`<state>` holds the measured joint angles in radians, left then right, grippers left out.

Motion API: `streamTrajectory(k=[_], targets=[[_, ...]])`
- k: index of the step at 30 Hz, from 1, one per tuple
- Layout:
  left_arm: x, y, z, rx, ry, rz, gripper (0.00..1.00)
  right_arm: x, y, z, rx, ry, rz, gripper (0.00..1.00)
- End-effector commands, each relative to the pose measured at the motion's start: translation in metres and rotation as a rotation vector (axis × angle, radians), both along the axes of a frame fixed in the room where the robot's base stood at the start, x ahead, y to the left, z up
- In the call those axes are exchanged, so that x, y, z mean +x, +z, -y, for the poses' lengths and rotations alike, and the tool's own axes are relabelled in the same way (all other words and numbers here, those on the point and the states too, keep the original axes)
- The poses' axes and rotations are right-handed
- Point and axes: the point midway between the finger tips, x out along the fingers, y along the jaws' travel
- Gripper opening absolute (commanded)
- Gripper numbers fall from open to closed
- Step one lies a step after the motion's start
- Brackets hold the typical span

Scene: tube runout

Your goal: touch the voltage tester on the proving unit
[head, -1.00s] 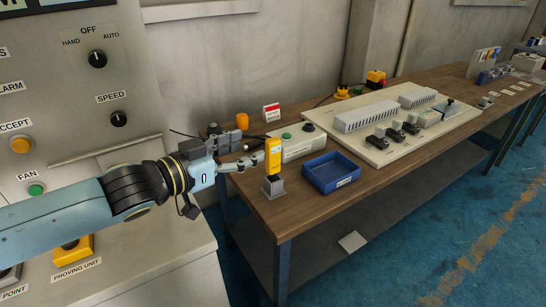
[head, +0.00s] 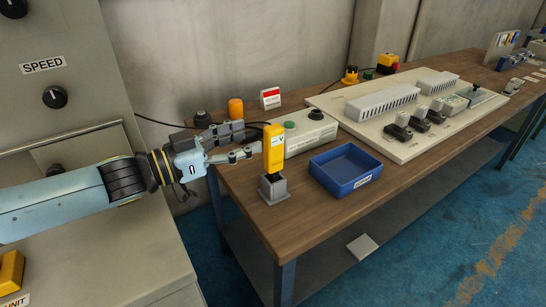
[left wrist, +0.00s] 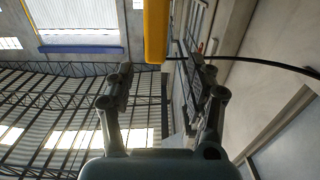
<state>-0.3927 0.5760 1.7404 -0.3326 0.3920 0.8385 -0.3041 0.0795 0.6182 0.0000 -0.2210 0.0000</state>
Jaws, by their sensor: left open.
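The yellow voltage tester (head: 274,147) stands upright in a small grey holder (head: 273,188) near the bench's front left corner. My left gripper (head: 252,141) is open and empty just left of the tester, its fingers pointing towards it. In the left wrist view the tester (left wrist: 156,32) shows as a yellow bar beyond the spread fingertips (left wrist: 166,70), not between them. The yellow proving unit (head: 11,271) is at the lower left on the grey console, cut off by the picture edge. My right gripper is not in view.
A blue tray (head: 345,170) sits right of the holder. Behind the tester are a grey box with a green button (head: 308,134), an orange dome (head: 235,108) and a red-white sign (head: 270,98). A board with grey modules (head: 405,115) fills the bench further right.

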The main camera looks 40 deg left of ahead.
Motion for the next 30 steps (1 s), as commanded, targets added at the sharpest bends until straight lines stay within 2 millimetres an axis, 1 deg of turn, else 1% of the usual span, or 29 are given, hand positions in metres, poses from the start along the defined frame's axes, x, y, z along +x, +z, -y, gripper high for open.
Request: streamTrajectory(k=[3, 10, 18, 21, 27, 30], targets=[[0.011, 0.002, 0.005, -0.002, 0.001, 0.004, 0.54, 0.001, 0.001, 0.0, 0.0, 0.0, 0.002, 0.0], [0.026, 0.002, 0.012, -0.002, 0.003, 0.002, 0.54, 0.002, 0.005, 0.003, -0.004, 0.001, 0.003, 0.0], [0.06, 0.001, 0.029, -0.001, 0.003, 0.003, 0.54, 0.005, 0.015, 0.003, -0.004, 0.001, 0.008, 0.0], [0.064, 0.0, 0.031, -0.002, 0.001, 0.001, 0.54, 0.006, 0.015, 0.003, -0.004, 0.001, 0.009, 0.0], [0.064, -0.001, 0.031, 0.0, 0.001, 0.0, 0.54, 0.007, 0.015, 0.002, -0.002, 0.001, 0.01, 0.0], [0.064, -0.001, 0.031, 0.0, 0.001, 0.0, 0.41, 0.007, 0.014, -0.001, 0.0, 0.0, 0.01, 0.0]])
